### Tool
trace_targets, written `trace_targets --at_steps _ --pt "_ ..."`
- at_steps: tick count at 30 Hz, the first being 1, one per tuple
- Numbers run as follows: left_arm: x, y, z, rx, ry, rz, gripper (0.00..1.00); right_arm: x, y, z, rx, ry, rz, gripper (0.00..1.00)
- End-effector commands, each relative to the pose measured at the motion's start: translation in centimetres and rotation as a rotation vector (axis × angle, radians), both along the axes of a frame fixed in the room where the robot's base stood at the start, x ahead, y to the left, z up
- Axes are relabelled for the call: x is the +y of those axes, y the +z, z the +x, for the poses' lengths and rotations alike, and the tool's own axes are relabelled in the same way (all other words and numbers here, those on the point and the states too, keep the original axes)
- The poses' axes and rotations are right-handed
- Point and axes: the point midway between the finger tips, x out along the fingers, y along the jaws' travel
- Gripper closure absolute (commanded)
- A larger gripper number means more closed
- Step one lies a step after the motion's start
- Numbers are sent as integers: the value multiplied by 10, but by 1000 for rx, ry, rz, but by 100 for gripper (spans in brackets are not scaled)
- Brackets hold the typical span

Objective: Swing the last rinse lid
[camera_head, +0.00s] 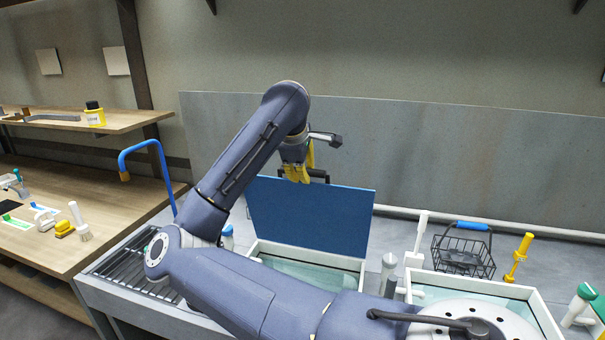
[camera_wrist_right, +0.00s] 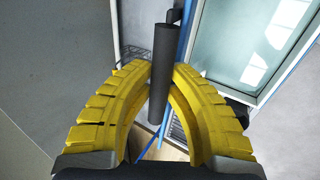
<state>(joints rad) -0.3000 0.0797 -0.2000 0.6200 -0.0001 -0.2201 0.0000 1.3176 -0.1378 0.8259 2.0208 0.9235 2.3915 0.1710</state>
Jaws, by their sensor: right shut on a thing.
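The blue rinse lid (camera_head: 310,215) stands steeply raised at the back of the left basin (camera_head: 340,258) in the head view. The basin is open and shows pale water; my right arm hides its front. My right gripper (camera_head: 300,175), with yellow fingers, is at the lid's top edge. In the right wrist view the dark bar handle (camera_wrist_right: 160,75) lies between the yellow fingers (camera_wrist_right: 163,100), which are shut on it. The lid's thin blue edge (camera_wrist_right: 187,40) shows beside it. My left gripper is not in view.
A second open basin (camera_head: 540,310) stands at the right, partly behind my arm. Beyond it are a wire basket (camera_head: 462,258) with a blue grip and a yellow tool (camera_head: 519,257). A blue bent pipe (camera_head: 165,170) rises at the left. A grey splashback (camera_head: 450,150) stands close behind.

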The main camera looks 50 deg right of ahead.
Motion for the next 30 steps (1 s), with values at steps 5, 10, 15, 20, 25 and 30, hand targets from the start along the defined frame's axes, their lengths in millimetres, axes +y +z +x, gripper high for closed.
trace_targets --at_steps 5,10,15,20,25,30 --pt "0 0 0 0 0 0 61 -7 2 2 -1 -1 -1 100" --pt "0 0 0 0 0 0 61 -13 3 5 0 0 -1 100" --pt "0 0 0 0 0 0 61 -20 5 8 -1 -2 -1 100" --pt "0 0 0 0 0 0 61 -20 5 9 -2 0 0 71" --pt "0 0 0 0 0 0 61 -20 4 9 -1 -1 -1 59" --pt "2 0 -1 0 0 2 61 -20 5 9 -1 -1 -1 59"
